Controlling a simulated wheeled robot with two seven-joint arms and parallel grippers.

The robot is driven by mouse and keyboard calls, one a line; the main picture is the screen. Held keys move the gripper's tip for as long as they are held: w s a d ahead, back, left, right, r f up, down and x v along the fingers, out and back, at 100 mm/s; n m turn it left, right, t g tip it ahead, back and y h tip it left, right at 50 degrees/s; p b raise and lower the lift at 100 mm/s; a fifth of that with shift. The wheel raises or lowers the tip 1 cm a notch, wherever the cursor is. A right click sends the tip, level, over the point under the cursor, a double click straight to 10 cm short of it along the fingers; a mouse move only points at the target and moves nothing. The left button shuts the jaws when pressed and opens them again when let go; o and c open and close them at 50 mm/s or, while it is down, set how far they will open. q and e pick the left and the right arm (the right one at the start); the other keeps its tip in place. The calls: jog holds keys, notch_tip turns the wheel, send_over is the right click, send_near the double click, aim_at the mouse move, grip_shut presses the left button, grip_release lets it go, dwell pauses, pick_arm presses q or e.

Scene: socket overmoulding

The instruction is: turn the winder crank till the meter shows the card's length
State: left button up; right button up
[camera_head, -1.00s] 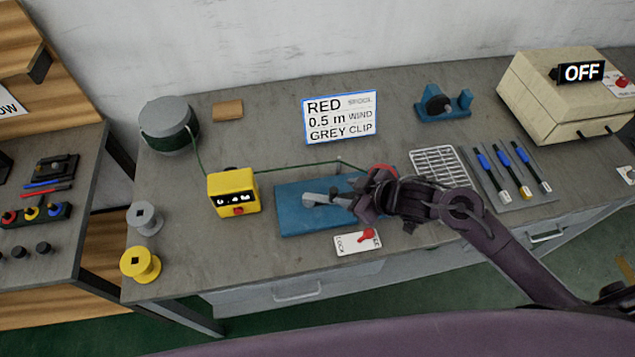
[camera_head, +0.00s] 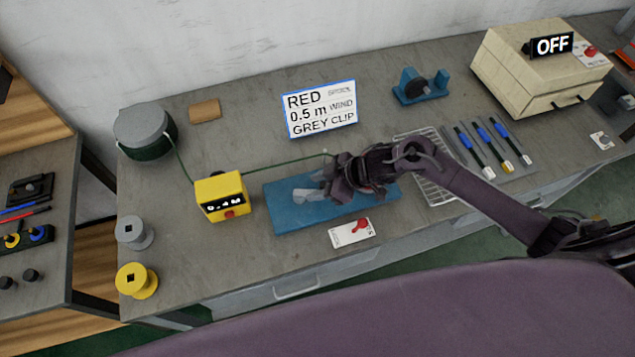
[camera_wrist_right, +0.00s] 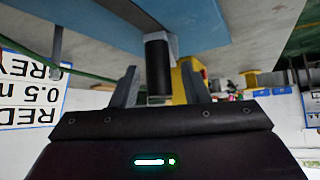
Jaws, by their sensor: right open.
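The yellow meter (camera_head: 221,197) stands left of the blue winder base (camera_head: 280,212); its small display seems to read about 0.48, with the last digit unsure. The card (camera_head: 320,108) reads RED spool, 0.5 m wind, GREY clip. A green cable (camera_head: 270,163) runs from the dark drum (camera_head: 146,132) past the meter to the winder. My right gripper (camera_head: 318,186) is over the winder and hides much of it, including the spool. In the right wrist view, its open fingers (camera_wrist_right: 160,88) stand on either side of the black crank handle (camera_wrist_right: 157,68). My left gripper is out of view.
A grey spool (camera_head: 134,232) and a yellow spool (camera_head: 136,280) stand at the bench's left end. A lock card with a red lever (camera_head: 352,232) lies before the winder. A wire rack (camera_head: 432,185), several blue-handled tools (camera_head: 482,148) and a beige machine marked OFF (camera_head: 540,68) are to the right.

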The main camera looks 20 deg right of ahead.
grip_shut()
dwell(0.3)
jog(key=shift+w+f, duration=0.1)
jog(key=shift+w, duration=0.05)
